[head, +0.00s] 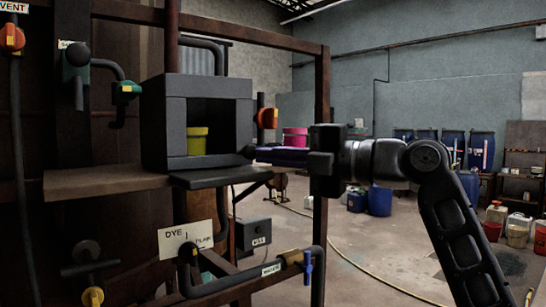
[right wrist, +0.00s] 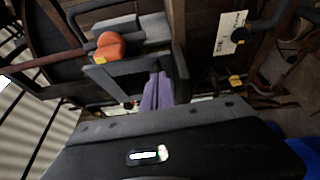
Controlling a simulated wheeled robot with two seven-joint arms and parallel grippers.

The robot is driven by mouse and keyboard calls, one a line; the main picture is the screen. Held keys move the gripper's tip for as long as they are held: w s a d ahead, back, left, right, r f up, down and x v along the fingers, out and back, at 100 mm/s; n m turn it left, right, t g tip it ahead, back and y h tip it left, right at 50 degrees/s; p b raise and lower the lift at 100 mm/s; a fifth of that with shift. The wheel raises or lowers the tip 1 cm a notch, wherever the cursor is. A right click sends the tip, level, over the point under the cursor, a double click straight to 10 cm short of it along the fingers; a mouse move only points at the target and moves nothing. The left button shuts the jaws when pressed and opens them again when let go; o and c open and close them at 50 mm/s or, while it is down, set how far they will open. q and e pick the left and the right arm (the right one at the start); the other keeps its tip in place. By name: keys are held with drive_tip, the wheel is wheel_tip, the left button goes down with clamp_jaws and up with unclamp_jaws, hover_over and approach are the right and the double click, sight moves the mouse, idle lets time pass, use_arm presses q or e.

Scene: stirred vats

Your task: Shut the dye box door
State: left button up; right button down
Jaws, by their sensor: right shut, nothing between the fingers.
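The dye box (head: 153,122) is a dark grey box on a brown shelf, its front opening facing me. A yellow-green pot (head: 197,142) stands inside it. A dark flap (head: 215,179), which looks like the door, lies about level below the opening, so the box is open. My right gripper (head: 254,152) comes in from the right, shut and empty, its tips by the box's lower right front corner, above the flap's right end. I cannot tell whether they touch. In the right wrist view its purple-grey fingers (right wrist: 156,90) lie together. My left gripper is not in view.
A rusty upright post (head: 322,85) stands just behind my right gripper. An orange knob (head: 268,118) sits right of the box, and a pink pot (head: 295,137) behind. Pipes and a blue-handled valve (head: 308,267) are below.

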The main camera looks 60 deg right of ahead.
drive_tip(key=w+d, duration=0.1)
drive_tip(key=w+d+p, duration=0.1)
drive_tip(key=d, duration=0.1)
drive_tip(key=shift+w+r, duration=0.15)
drive_tip(key=shift+w, duration=0.05)
idle(0.4)
drive_tip(key=shift+a, duration=0.1)
